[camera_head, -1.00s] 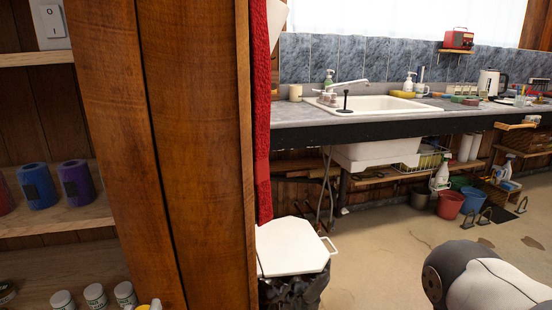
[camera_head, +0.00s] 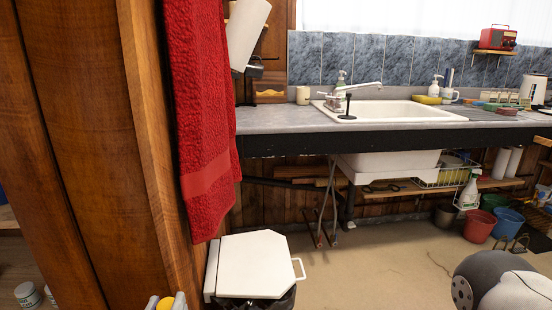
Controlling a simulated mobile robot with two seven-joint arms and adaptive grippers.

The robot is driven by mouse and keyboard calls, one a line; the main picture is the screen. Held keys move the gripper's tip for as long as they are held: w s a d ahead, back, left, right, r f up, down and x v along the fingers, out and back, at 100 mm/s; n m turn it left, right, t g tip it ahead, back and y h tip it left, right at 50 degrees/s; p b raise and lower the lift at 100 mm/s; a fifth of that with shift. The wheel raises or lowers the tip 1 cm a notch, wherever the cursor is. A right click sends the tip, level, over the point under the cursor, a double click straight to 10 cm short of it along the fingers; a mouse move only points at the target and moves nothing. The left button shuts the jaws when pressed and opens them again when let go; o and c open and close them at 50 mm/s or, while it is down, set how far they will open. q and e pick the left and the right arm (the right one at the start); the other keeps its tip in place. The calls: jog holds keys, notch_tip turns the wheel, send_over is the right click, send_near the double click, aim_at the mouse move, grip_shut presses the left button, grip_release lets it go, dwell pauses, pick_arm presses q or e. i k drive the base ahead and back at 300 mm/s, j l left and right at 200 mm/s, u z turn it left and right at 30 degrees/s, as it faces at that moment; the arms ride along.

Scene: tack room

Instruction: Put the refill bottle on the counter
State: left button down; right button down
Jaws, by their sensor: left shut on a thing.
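The grey counter (camera_head: 275,122) runs across the middle of the head view, with a dark front edge and a white sink set in it. Only the tips of my left gripper (camera_head: 166,302) show at the bottom edge, left of centre. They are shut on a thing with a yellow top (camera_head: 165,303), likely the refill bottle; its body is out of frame. It is in front of the wooden post, low and apart from the counter. My right gripper is not in view; part of my arm shows at the bottom right.
A wooden post (camera_head: 75,150) and a hanging red towel (camera_head: 205,110) stand close on the left. A white-lidded bin (camera_head: 255,265) is below the counter's left end. The counter's left stretch is mostly clear.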

aim_at(254, 118)
jog(key=i+l, duration=0.15)
jog(key=l, duration=0.2)
jog(key=i+l+u, duration=0.1)
jog(key=l, duration=0.25)
jog(key=i+l, duration=0.15)
jog(key=l, duration=0.25)
jog(key=i+l, duration=0.2)
jog(key=l, duration=0.15)
jog(key=i+l+u, duration=0.1)
jog(key=i+l, duration=0.35)
jog(key=l, duration=0.25)
jog(key=i+l+u, duration=0.1)
jog(key=l, duration=0.25)
jog(key=i+l, duration=0.3)
jog(key=i+l+u, duration=0.1)
jog(key=l, duration=0.35)
jog(key=i, duration=0.1)
